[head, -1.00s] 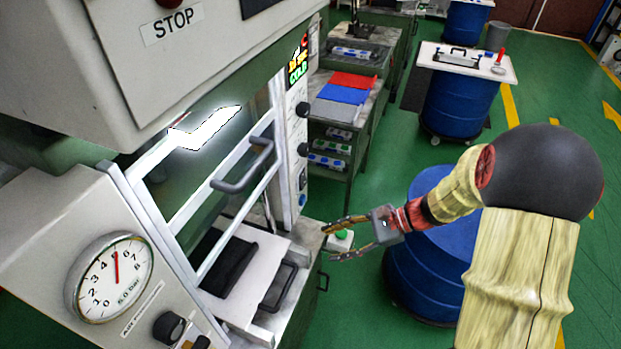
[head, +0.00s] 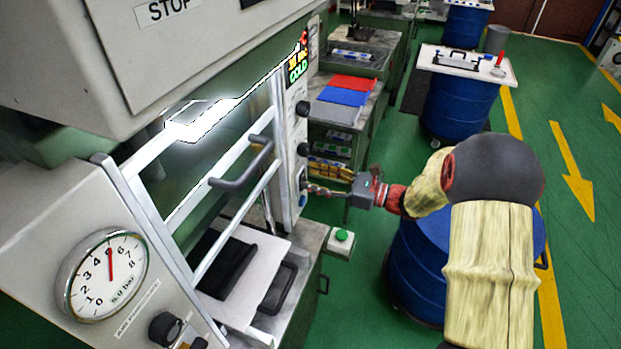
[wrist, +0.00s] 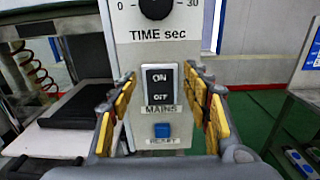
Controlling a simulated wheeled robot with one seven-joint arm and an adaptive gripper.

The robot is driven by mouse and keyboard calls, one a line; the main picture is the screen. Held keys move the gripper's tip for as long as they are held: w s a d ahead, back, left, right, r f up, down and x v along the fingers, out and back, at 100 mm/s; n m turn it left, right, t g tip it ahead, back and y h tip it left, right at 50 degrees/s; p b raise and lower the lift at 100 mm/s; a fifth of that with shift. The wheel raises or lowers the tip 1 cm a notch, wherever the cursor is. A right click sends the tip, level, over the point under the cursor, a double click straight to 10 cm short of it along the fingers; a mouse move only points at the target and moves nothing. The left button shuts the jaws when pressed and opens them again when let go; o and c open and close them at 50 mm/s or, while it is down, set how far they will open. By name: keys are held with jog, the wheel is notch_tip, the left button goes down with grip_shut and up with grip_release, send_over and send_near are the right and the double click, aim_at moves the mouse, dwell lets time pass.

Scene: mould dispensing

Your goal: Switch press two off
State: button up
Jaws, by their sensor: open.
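The press (head: 215,140) stands on the left in the head view, with a vertical control panel (head: 297,130) on its right edge. In the wrist view the black ON/OFF rocker switch (wrist: 160,89), labelled MAINS, sits between my fingers. A blue RESET button (wrist: 162,130) is below it. My gripper (wrist: 163,92) is open, its yellow-padded fingers on either side of the panel. In the head view my gripper (head: 312,188) reaches the lower panel from the right. I cannot tell whether a finger touches the panel or which way the switch is set.
A blue drum (head: 405,275) is under my arm. A shelf with red and blue sheets (head: 345,96) is behind. An air gauge (head: 105,275) is at the lower left.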

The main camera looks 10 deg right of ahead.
jog(key=shift+w+a, duration=0.4)
jog(key=shift+a, duration=0.2)
jog(key=c, duration=0.3)
jog(key=c, duration=0.7)
jog(key=shift+c, duration=0.6)
